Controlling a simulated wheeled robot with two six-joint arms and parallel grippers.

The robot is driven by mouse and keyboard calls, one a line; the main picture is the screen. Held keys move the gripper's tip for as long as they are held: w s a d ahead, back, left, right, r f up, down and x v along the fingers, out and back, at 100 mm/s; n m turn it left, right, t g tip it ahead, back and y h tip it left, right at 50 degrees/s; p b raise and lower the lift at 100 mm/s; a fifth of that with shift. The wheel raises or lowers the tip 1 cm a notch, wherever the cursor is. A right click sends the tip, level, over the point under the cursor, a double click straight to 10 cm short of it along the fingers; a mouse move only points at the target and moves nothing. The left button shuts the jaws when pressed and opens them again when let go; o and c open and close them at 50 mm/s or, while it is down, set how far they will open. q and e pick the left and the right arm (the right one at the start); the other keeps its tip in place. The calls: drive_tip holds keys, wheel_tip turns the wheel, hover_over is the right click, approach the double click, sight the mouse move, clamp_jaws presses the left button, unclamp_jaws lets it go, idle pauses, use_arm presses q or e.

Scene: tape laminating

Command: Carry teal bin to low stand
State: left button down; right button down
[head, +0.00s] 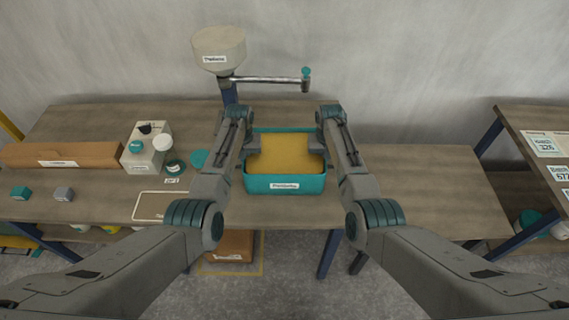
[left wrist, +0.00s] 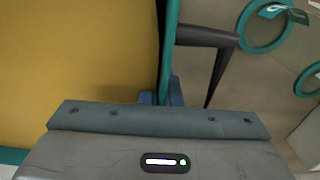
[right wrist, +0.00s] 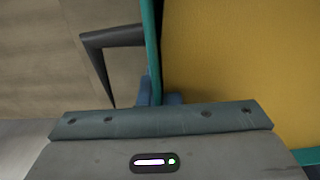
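The teal bin (head: 285,184) sits on the wooden table (head: 75,125), upright, with a label on its front and a mustard-yellow filling or inner surface. My left gripper (head: 250,147) is at its left wall and my right gripper (head: 322,145) at its right wall. In the left wrist view, blue fingertips (left wrist: 162,98) lie close on both sides of the teal wall. In the right wrist view, fingertips (right wrist: 158,98) close on the opposite wall likewise. A dark handle sticks out from each side wall. I cannot tell which surface is the low stand.
Left of the bin are a white container (head: 147,152), teal discs and a long cardboard box (head: 62,154). A clear wooden surface (head: 420,185) extends to the right. A brown block (head: 231,246) stands within yellow floor lines. A post with a swing arm (head: 270,80) rises behind.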

idle(0.3)
use_arm(q)
drive_tip(key=shift+w+r, duration=0.15)
use_arm(e)
drive_tip(key=shift+w+r, duration=0.15)
